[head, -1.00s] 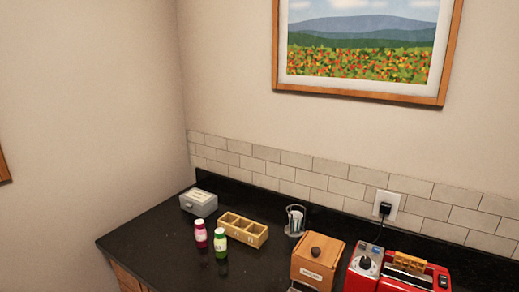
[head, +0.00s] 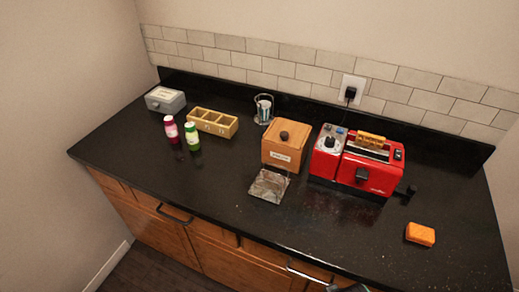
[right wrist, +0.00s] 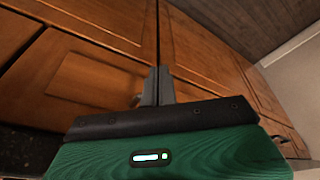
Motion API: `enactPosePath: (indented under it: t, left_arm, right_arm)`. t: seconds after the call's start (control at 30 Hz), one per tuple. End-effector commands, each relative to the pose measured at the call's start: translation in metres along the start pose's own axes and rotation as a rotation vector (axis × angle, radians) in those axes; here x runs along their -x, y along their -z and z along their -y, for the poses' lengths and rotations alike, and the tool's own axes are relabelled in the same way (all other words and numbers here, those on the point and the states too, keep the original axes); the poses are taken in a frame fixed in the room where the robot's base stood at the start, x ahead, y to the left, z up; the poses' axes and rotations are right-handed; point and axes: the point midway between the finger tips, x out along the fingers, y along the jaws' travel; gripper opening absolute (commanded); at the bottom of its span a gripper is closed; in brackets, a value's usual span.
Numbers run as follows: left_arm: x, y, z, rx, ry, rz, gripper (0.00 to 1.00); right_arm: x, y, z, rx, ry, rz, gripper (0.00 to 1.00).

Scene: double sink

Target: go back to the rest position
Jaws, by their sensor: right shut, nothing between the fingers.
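My right gripper (right wrist: 155,88) shows in the right wrist view with its grey fingers together and nothing held between them. It is in front of the brown wooden cabinet doors (right wrist: 95,70), below the counter. In the head view only a small bluish-grey piece, perhaps of my right arm, shows at the bottom edge. My left gripper is not in view.
The black counter (head: 330,235) bears a red toaster (head: 360,160), wooden box (head: 285,147), glass tray (head: 269,186), orange sponge (head: 420,234), two bottles (head: 171,129), wooden organiser (head: 212,122), glass holder (head: 263,109) and grey box (head: 165,99). Its front right is mostly clear.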

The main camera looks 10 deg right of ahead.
Motion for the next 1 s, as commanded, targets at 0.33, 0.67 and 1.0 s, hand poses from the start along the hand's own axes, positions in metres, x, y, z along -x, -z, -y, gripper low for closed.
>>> enactPosePath:
  t: [0.33, 0.67, 1.0]
  left_arm:
    - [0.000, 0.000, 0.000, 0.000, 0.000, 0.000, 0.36]
    - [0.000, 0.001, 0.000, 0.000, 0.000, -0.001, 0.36]
    - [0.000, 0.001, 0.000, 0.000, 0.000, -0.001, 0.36]
  right_arm:
    - [-0.154, -0.063, 0.007, 0.010, 0.008, 0.062, 0.00]
    - [-0.263, -0.170, 0.012, 0.023, 0.014, 0.119, 0.00]
    - [-0.312, -0.288, 0.012, 0.035, 0.018, 0.168, 0.00]
